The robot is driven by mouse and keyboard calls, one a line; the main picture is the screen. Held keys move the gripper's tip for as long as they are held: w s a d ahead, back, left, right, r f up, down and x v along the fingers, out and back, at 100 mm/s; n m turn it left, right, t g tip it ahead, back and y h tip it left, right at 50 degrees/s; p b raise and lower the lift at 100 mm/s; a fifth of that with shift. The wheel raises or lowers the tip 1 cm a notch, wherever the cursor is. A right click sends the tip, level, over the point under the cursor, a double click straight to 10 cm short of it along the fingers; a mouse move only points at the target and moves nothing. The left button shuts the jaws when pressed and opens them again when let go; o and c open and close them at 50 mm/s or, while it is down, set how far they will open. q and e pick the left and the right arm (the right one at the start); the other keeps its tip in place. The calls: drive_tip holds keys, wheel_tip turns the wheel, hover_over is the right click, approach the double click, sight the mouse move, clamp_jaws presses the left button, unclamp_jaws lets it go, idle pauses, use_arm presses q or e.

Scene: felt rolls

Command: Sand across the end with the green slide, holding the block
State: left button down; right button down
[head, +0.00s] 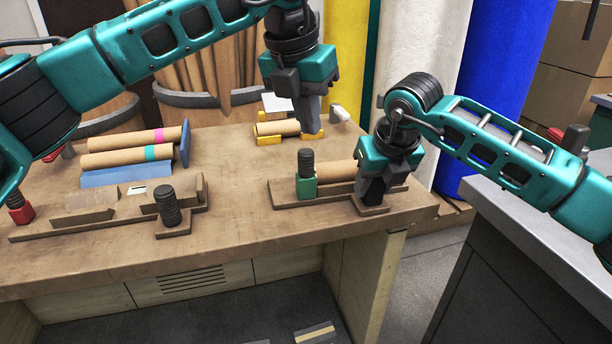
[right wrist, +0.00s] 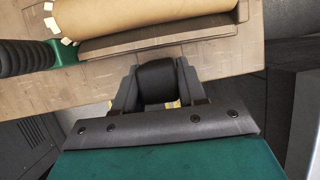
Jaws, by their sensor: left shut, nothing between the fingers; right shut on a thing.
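The green slide (head: 306,187), with a black ribbed handle, stands upright on the right-hand wooden fixture (head: 285,198), at the left end of a cardboard roll (head: 338,172). The slide (right wrist: 66,50) and roll (right wrist: 150,18) also show in the right wrist view. My right gripper (head: 372,192) is shut on a black grip (right wrist: 156,82) at the front right of that fixture, over a small wooden base (head: 371,210), apparently the block. My left gripper (head: 311,126) is shut and empty, above the yellow cradle (head: 268,140) at the back. The roll's right part is hidden behind my right gripper.
Another fixture with a black knob (head: 168,204) lies front left. Two rolls with pink and green bands (head: 130,148) lie behind it beside a blue plate (head: 184,143). A red-based knob (head: 21,208) stands far left. The table's middle is clear.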

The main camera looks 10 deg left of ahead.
sight(301, 149)
use_arm(q)
wheel_tip(301, 149, down, 9)
drive_tip(key=shift+r, duration=0.15)
use_arm(e)
drive_tip(key=shift+s+f, duration=0.1)
drive_tip(key=shift+f, duration=0.05)
idle(2.1)
use_arm(q)
drive_tip(key=shift+w+a, duration=0.3)
drive_tip(key=shift+w, duration=0.65)
drive_tip(key=shift+w+a, duration=0.35)
drive_tip(key=shift+w, duration=0.65)
drive_tip(key=shift+w+a, duration=0.3)
drive_tip(key=shift+w, duration=0.65)
drive_tip(key=shift+s+r, duration=0.1)
drive_tip(key=shift+s, duration=0.05)
drive_tip(key=shift+r, duration=0.1)
drive_tip(key=shift+w+d+v, duration=0.1)
drive_tip(key=shift+d+v, duration=0.15)
drive_tip(key=shift+v, duration=0.85)
drive_tip(key=shift+w+d+v, duration=0.1)
drive_tip(key=shift+d+v, duration=0.1)
drive_tip(key=shift+v, duration=0.9)
drive_tip(key=shift+w+d+v, duration=0.1)
drive_tip(key=shift+d+v, duration=0.15)
drive_tip(key=shift+v, duration=0.85)
drive_tip(key=shift+r, duration=0.2)
